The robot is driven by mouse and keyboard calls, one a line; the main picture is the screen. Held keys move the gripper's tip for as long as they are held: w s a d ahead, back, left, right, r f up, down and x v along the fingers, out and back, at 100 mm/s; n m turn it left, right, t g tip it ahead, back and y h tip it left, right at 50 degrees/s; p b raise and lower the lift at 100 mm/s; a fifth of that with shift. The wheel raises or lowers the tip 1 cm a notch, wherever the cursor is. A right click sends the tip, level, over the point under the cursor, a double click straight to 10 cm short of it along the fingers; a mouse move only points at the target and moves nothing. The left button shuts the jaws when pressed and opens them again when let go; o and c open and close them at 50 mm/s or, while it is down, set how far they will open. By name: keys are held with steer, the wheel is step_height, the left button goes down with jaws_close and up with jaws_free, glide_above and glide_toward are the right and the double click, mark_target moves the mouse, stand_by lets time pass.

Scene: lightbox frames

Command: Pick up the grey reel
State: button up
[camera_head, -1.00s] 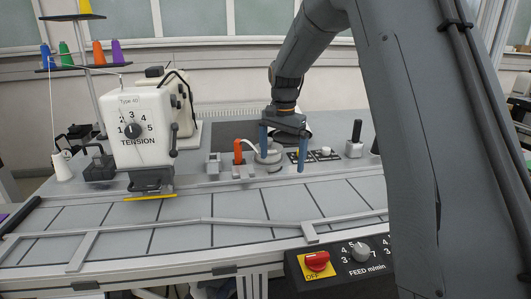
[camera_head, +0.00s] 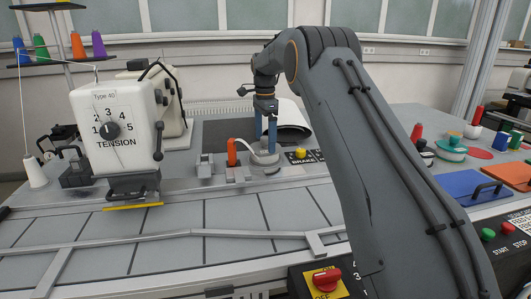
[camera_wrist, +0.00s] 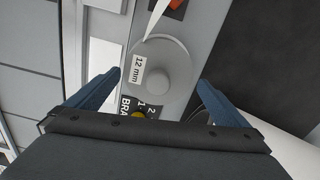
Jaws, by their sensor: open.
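The grey reel (camera_head: 263,158) lies flat on the machine's grey bed, right of an orange block. In the wrist view the reel (camera_wrist: 172,58) is a round grey disc with a raised central knob and a "12 mm" label; white tape runs off its upper edge. My gripper (camera_head: 265,137) is above the reel with its blue fingers pointing down. In the wrist view my gripper (camera_wrist: 161,80) is open and empty, its fingers to either side of the reel's lower part and apart from it.
The orange block (camera_head: 231,153) stands close left of the reel. A yellow brake button (camera_head: 300,153) is close right. A dark roll (camera_head: 290,128) lies behind. The white tension machine (camera_head: 115,130) stands left. Blue and orange trays (camera_head: 466,186) are at right.

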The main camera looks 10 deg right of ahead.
mark_target(266, 147)
step_height(266, 147, down, 5)
steer(key=shift+s+d+p, duration=0.15)
steer(key=shift+p, duration=0.9)
steer(key=c, duration=1)
steer(key=shift+r, duration=0.15)
